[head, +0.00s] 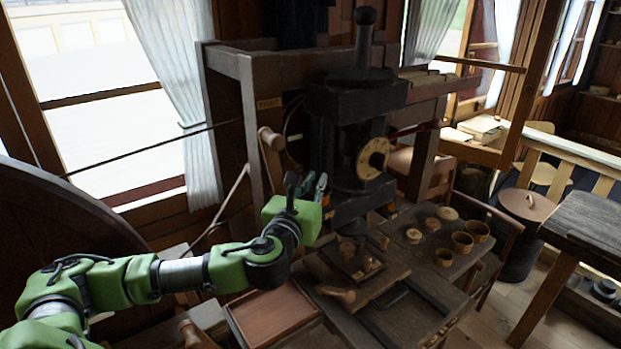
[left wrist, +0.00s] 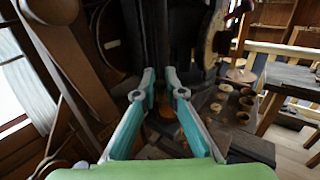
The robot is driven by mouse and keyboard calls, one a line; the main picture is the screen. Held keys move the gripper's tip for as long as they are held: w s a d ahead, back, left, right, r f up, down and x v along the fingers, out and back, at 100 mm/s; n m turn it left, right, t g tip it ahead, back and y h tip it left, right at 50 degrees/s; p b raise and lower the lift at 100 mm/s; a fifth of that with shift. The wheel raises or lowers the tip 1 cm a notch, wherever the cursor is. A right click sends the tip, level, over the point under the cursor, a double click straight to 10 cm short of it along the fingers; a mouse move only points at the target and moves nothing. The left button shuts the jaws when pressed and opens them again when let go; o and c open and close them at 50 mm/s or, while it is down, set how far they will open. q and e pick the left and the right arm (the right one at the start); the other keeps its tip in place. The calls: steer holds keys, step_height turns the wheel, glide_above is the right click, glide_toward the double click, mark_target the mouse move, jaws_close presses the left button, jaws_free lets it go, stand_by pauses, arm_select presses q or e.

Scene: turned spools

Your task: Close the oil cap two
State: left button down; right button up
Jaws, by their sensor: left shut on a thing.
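A dark lathe-like machine (head: 345,110) with a brass dial (head: 373,158) stands in the middle of the head view. My left gripper (head: 321,186) is at its left side, in front of its dark body. In the left wrist view, the two teal fingers of my left gripper (left wrist: 161,88) stand slightly apart, closed on a small dark part of the machine between the tips. That part is mostly hidden, and I cannot tell whether it is oil cap two. No oil cap is clearly recognisable. My right gripper is in neither view.
Several wooden cups (head: 462,242) stand on the bench to the right. A wooden block (head: 351,262) with small pieces sits below the machine. A shallow reddish tray (head: 273,316) lies in front. A wooden handle (head: 271,138) sticks out left of the machine, close to my left arm.

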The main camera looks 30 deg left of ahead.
arm_select(q)
steer(key=n+g+y, duration=0.1)
steer(key=y, duration=0.1)
steer(key=w+d+n+g+y, duration=0.1)
steer(key=n+y, duration=0.2)
steer(key=y, duration=0.1)
steer(key=shift+w+d+r+n+g, duration=0.2)
steer(key=shift+n+g, duration=0.1)
steer(key=shift+g, duration=0.1)
steer(key=shift+w+d+n+g+y, duration=0.1)
steer(key=shift+w+n+g+y, duration=0.05)
steer(key=shift+n+g+y, duration=0.7)
steer(key=shift+w+n+g+y, duration=0.15)
steer(key=shift+n+g+y, duration=0.5)
steer(key=shift+g+y, duration=0.35)
steer(key=shift+y, duration=0.25)
steer(key=c, duration=2.1)
jaws_free()
steer(key=shift+f, duration=0.1)
steer(key=shift+w+f, duration=0.1)
